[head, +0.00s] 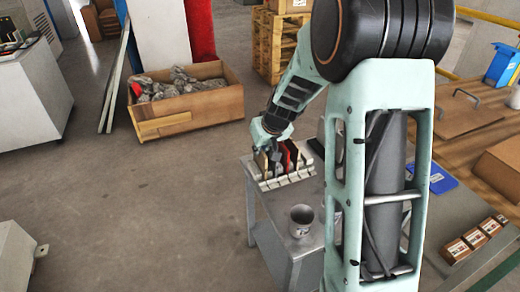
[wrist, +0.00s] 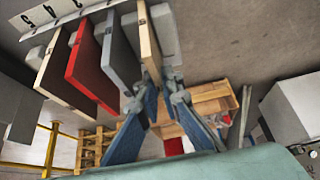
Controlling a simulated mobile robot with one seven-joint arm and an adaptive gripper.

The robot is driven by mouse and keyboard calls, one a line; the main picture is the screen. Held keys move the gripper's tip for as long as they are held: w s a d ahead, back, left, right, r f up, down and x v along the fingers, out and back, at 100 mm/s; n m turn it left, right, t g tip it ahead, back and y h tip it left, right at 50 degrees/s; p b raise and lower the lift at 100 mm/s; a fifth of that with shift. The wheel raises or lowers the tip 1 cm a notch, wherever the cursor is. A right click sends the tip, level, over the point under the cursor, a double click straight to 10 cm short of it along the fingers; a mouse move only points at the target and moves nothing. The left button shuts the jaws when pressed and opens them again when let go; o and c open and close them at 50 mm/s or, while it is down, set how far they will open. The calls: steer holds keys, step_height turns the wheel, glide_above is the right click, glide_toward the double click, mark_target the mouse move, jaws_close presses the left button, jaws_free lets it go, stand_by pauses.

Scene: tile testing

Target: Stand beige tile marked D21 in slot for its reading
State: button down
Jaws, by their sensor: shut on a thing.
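My gripper (head: 275,128) is over the left end of a light metal slotted rack (head: 289,180) on a small grey table. In the wrist view its fingers (wrist: 160,82) are shut on the edge of a beige tile (wrist: 148,42), the end one of the row. This beige tile (head: 262,162) looks upright at the rack; whether it is seated in a slot I cannot tell. Beside it stand a grey tile (wrist: 118,50), a red tile (wrist: 88,68) and another beige tile (wrist: 58,80). Rack numbers including 4 and 5 show in the wrist view; no D21 mark is legible.
A grey metal cup (head: 301,220) stands on the table (head: 272,232) in front of the rack. A wooden crate (head: 188,112) of grey lumps is on the floor behind left. A bench (head: 468,135) with boxes is at right. The floor left of the table is clear.

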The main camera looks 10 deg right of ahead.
steer(key=c, duration=2)
jaws_free()
steer(key=shift+c, duration=0.2)
